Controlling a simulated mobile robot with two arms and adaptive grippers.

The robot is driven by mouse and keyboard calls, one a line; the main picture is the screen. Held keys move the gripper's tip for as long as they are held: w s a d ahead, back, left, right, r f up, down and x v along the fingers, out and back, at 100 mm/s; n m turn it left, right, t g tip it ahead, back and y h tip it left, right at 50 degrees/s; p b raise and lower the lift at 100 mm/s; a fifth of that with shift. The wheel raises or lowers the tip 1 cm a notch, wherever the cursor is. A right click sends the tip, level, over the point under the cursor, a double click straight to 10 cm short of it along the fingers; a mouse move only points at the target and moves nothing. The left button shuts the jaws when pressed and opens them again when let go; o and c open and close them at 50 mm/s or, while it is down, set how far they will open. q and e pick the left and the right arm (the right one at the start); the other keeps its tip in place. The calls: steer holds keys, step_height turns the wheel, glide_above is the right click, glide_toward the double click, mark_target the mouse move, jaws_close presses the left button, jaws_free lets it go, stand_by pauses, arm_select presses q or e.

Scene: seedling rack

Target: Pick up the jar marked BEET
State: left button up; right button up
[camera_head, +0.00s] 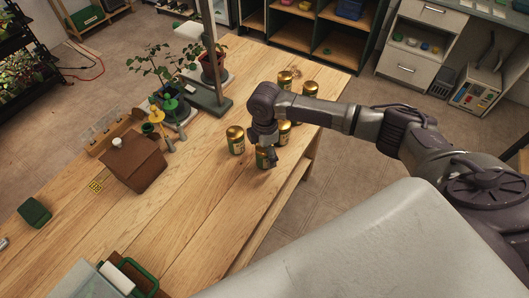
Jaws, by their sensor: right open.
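Several jars with gold lids and dark green labels stand upright on the wooden table (178,180). The labels are too small to read, so I cannot tell which jar is marked BEET. My right gripper (269,158) points down, open, at the front jar (261,161) and partly covers it. I cannot tell whether its fingers touch this jar. One jar (235,141) stands to the left, one (284,130) just behind the gripper, and others (285,80) (310,89) farther back. My left gripper is out of view.
A post stand (211,98) and potted plants (170,100) stand left of the jars. The table's middle is clear.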

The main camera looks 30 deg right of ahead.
steer(key=shift+f, duration=0.6)
steer(key=c, duration=1.3)
